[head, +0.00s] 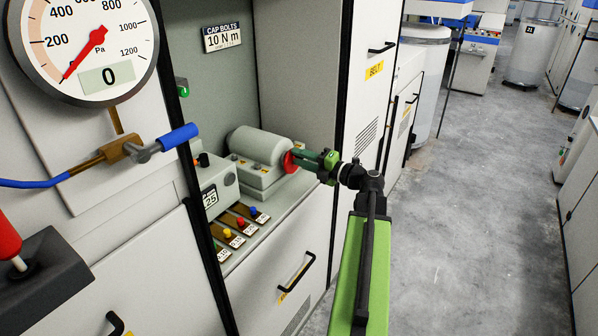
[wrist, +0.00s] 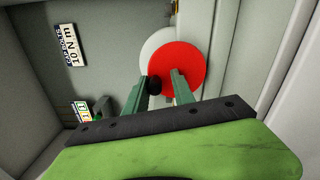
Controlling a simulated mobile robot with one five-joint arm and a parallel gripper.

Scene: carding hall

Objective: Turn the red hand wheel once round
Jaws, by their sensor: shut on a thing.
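The red hand wheel (head: 287,162) is on the end of a grey motor-like housing (head: 258,147) inside the open cabinet bay. In the wrist view the wheel shows as a red disc (wrist: 183,62) in front of a pale round body. A black knob (wrist: 154,85) stands out from its face between the fingers, against the left one. My gripper (head: 303,160) reaches the wheel from the right and is shut on its knob. The fingers also show in the wrist view (wrist: 163,82). In the head view the fingers hide part of the wheel and the knob.
A gauge (head: 84,45) reading 0 and a valve with a blue handle (head: 178,137) are at left. A control box (head: 208,187) and several coloured-button strips sit before the housing. Cabinet walls flank the bay. The floor (head: 470,200) at right is clear.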

